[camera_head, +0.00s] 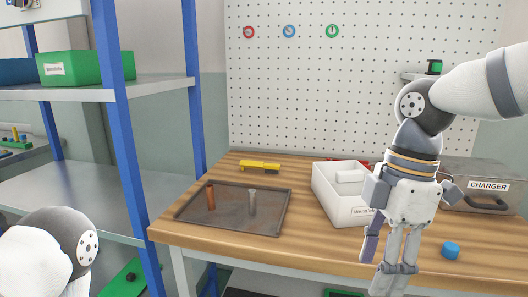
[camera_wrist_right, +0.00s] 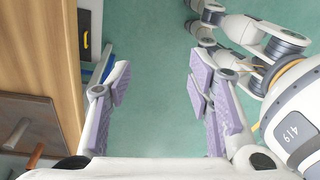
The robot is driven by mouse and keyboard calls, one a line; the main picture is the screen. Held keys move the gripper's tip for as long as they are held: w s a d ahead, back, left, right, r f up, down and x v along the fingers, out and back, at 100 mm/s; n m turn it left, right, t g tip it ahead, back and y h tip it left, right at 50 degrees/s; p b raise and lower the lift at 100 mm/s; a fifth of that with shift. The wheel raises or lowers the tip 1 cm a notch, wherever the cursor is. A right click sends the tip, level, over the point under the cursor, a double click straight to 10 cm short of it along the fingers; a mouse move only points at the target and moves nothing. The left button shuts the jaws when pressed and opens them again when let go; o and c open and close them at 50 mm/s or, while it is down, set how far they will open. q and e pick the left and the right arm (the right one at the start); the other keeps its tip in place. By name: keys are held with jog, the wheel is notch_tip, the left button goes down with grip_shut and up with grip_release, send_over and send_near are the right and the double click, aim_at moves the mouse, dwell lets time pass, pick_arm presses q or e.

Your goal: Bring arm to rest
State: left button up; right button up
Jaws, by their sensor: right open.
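My right gripper (camera_head: 388,268) hangs pointing down in front of the workbench's front edge at the right of the head view. In the right wrist view (camera_wrist_right: 160,95) its purple-padded fingers stand wide apart with only green floor between them. It is open and empty. My right arm reaches in from the right edge of the head view and bends down at the joint above the gripper. My left arm shows only as a white and grey joint at the lower left of the head view. The left gripper is not visible.
The wooden workbench (camera_head: 310,254) holds a dark tray (camera_head: 230,222) with a copper cylinder (camera_head: 211,196) and a grey cylinder (camera_head: 252,202), a yellow tool (camera_head: 260,167), a white bin (camera_head: 340,205), a charger case (camera_head: 488,186) and a blue cap (camera_head: 451,250). A blue-post shelf (camera_head: 125,150) stands left.

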jog(key=s+a+f+m+y, duration=0.1)
jog(key=s+f+m, duration=0.2)
jog(key=f, duration=0.4)
jog(key=s+a+f+m+g, duration=0.1)
jog(key=s+f+m, duration=0.1)
jog(key=f, duration=0.6)
jog(key=s+a+f+m+y, duration=0.1)
jog(key=s+a+f+m, duration=0.15)
jog(key=f, duration=0.45)
jog(key=s+d+f+m+h, duration=0.1)
jog(key=s+d+f+m, duration=0.4)
jog(key=s, duration=0.4)
jog(key=s+d+f+m+h, duration=0.2)
jog(key=s+d+f+m, duration=0.3)
jog(key=s, duration=0.5)
notch_tip(320, 180, down, 2)
jog(key=shift+d+f+m+t+h, duration=0.2)
jog(key=shift+d+m+t+h, duration=0.1)
jog(key=shift+m, duration=0.35)
jog(key=shift+a, duration=0.1)
